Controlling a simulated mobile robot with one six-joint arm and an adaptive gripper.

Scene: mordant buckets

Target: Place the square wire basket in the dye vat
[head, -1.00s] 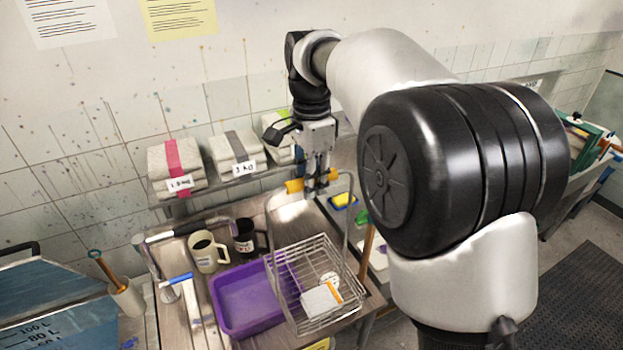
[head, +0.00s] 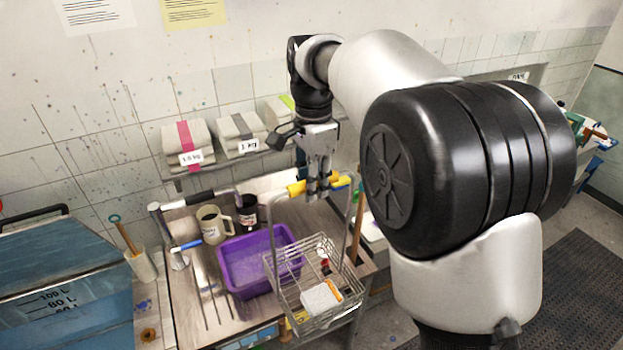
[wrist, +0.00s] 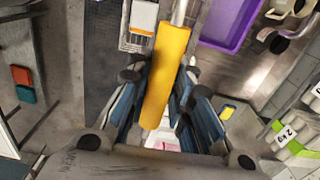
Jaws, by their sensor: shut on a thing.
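The square wire basket (head: 330,299) hangs from its tall bail with a yellow grip (head: 312,184). My gripper (head: 317,190) is shut on that yellow grip; the wrist view shows the grip (wrist: 165,75) between the fingers. The basket looks level and holds a white block with an orange strip and small red and white items. It overlaps the right edge of a purple tub in the head view; I cannot tell its exact height. A blue tank with litre marks (head: 70,305), seemingly the dye vat, stands at the far left. Its inside is not visible.
The purple tub (head: 235,265), a cream mug (head: 212,226), a dark mug (head: 246,214) and a tap (head: 165,225) stand on the sink counter. A tool holder (head: 142,263) stands between tank and sink. Labelled folded bundles (head: 188,144) lie on the wall shelf.

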